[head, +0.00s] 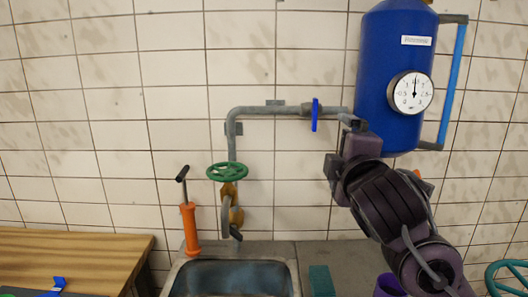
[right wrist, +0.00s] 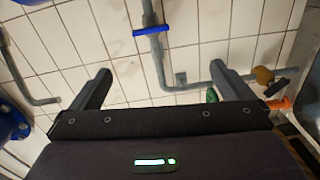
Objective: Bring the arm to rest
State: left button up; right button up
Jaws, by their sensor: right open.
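My right arm (head: 387,200) reaches up from the lower right in the head view, in front of the tiled wall and just below the blue tank (head: 388,75). Its gripper (head: 345,140) is near the right end of the grey pipe (head: 265,111), right of the blue valve handle (head: 315,115). In the right wrist view, the gripper (right wrist: 163,82) has its two fingers wide apart with nothing between them. The pipe and the blue handle (right wrist: 151,30) lie beyond the fingers. Whether the gripper touches the pipe cannot be told. My left gripper is not in view.
A round gauge (head: 411,92) is on the tank. A green handwheel (head: 227,171), an orange hand pump (head: 190,226) and a sink (head: 232,278) stand left of the arm. A wooden table (head: 75,255) is at lower left. A teal wheel (head: 507,278) is at lower right.

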jog(key=s+d+f+m+g, duration=0.1)
jog(key=s+f+m+g, duration=0.25)
jog(key=f, duration=0.95)
jog(key=s+d+f+m+g, duration=0.15)
jog(key=f+m+g, duration=0.25)
jog(key=f, duration=0.9)
jog(key=s+d+f+m+g, duration=0.3)
jog(key=s+f+m+g, duration=0.35)
jog(key=s+f, duration=1.2)
notch_tip(320, 180, down, 30)
jog(key=s+g, duration=0.1)
jog(key=s, duration=0.2)
jog(key=s+d+f, duration=0.2)
jog(key=s+f, duration=0.7)
jog(key=s+d+f+g, duration=0.1)
jog(key=s+f, duration=0.7)
jog(key=s, duration=0.2)
jog(key=shift+d+f+m+g, duration=0.3)
jog(key=shift+d+f, duration=0.05)
